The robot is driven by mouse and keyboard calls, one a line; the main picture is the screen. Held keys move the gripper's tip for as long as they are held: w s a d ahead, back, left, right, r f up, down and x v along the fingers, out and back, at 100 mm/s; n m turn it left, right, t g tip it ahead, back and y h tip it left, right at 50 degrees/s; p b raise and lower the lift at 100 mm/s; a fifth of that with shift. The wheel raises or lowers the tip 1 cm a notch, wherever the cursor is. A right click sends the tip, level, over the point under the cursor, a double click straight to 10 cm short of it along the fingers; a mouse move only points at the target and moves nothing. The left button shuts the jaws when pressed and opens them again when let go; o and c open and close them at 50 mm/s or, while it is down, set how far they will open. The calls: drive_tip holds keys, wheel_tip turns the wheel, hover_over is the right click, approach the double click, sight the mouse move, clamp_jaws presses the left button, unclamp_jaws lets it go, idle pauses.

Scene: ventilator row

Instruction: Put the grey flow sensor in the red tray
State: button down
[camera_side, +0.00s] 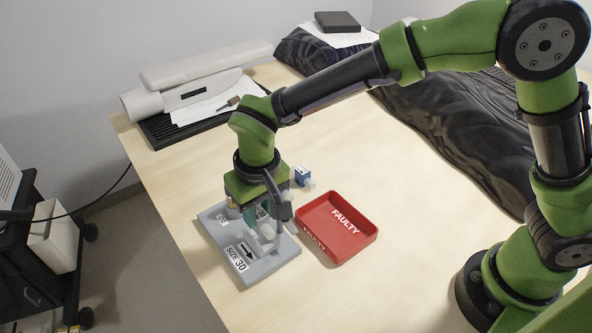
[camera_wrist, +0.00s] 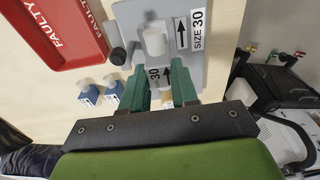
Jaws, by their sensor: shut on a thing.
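My gripper (camera_wrist: 160,90) is over the grey plate in the wrist view, its green fingers closed on the grey flow sensor (camera_wrist: 160,74), a pale body marked 30 with an arrow. A pale cylinder (camera_wrist: 154,40) shows just beyond it; I cannot tell whether it belongs to the sensor. In the side view my gripper (camera_side: 255,218) points down at the plate and mostly hides the sensor. I cannot tell whether the sensor is touching the plate. The red tray (camera_side: 362,242), marked FAULTY, lies to the right of the plate; it also shows in the wrist view (camera_wrist: 84,58).
The grey plate (camera_side: 272,268) carries a SIZE 30 label and arrow. A blue-and-white part (camera_side: 303,176) stands behind the tray; the wrist view shows two such parts (camera_wrist: 88,92) and a black knob (camera_wrist: 118,56). The table right of the tray is clear.

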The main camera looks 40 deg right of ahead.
wheel_tip(320, 180, up, 8)
drive_tip(key=shift+r, duration=0.25)
drive_tip(key=s+d+m, duration=0.1)
drive_tip(key=d+m, duration=0.1)
drive_tip(key=d, duration=0.3)
drive_tip(key=m, duration=0.3)
hover_over(331, 232)
drive_tip(key=shift+h, duration=0.3)
drive_tip(key=shift+f, duration=6.5)
drive_tip(key=shift+f, duration=0.55)
